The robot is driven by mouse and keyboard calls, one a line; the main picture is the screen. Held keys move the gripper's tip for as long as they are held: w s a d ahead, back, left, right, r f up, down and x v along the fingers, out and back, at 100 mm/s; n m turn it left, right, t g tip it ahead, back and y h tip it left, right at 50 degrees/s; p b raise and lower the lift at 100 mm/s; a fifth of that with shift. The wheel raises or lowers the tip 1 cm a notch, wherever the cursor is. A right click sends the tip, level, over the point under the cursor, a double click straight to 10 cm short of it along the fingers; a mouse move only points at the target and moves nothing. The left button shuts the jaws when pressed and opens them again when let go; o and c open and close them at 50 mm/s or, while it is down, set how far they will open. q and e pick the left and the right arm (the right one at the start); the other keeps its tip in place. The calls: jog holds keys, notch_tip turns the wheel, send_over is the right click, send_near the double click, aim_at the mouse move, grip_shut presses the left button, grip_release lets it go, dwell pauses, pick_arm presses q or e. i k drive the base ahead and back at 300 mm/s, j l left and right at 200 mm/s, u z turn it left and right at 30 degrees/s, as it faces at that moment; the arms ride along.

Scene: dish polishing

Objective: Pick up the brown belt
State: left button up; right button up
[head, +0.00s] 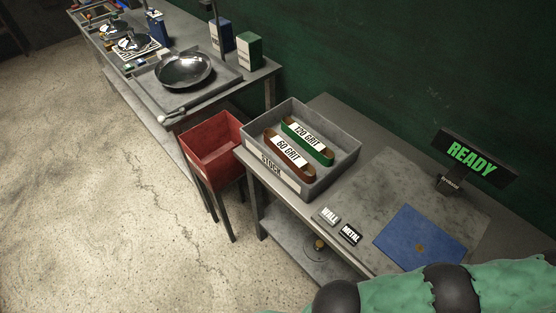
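The brown belt (289,152) lies in the grey stock bin (348,155) in the head view. It is a long loop with a white label reading "60 GRIT". A green belt (307,141) labelled "120 GRIT" lies beside it, toward the back wall. Neither of my grippers is in view. A green and black arm part shows at the bottom right, with no fingers visible.
The bin stands on the left end of a grey table (385,184). Two small tags, "WALL" (329,216) and "METAL" (350,234), a blue mat (420,238) and a "READY" sign (472,159) are to its right. A red bin (212,140) stands left.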

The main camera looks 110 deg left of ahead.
aim_at(291, 158)
jog(key=u, duration=0.45)
jog(key=l+u, duration=0.1)
jog(key=u, duration=0.8)
jog(key=l+u, duration=0.1)
jog(key=u, duration=0.35)
jog(key=k+u, duration=0.1)
jog(key=u, duration=1.25)
jog(key=k+u, duration=0.1)
jog(key=u, duration=0.35)
